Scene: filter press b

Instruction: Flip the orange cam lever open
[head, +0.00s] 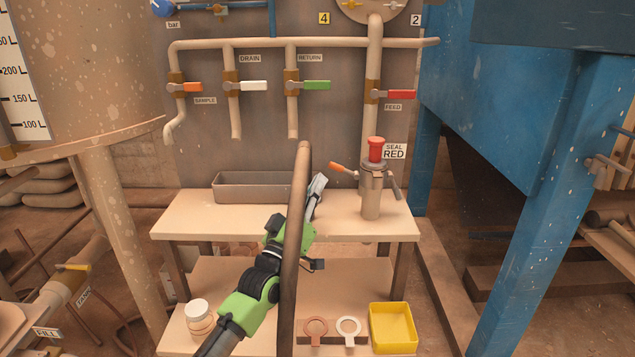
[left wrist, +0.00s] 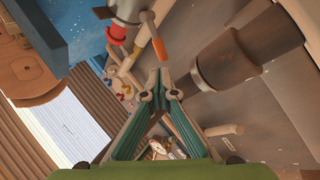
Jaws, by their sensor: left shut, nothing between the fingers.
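The orange cam lever (head: 343,169) sticks out to the upper left from the grey metal housing (head: 371,193) on the bench. A red cap (head: 376,150) tops the housing. A grey handle sticks out on its right side. My left gripper (head: 319,182) is shut and empty, left of the housing and just below and left of the lever. In the left wrist view the orange lever (left wrist: 154,42) lies just beyond the closed fingertips (left wrist: 157,84), apart from them in the picture. The red cap (left wrist: 117,36) shows to its left. My right gripper is not in view.
A brown upright bar (head: 297,215) crosses in front of my left arm. A grey tray (head: 245,187) stands left on the bench (head: 190,218). Pipes with coloured valve handles run behind. A yellow bin (head: 392,328) and jar (head: 199,317) sit on the lower shelf.

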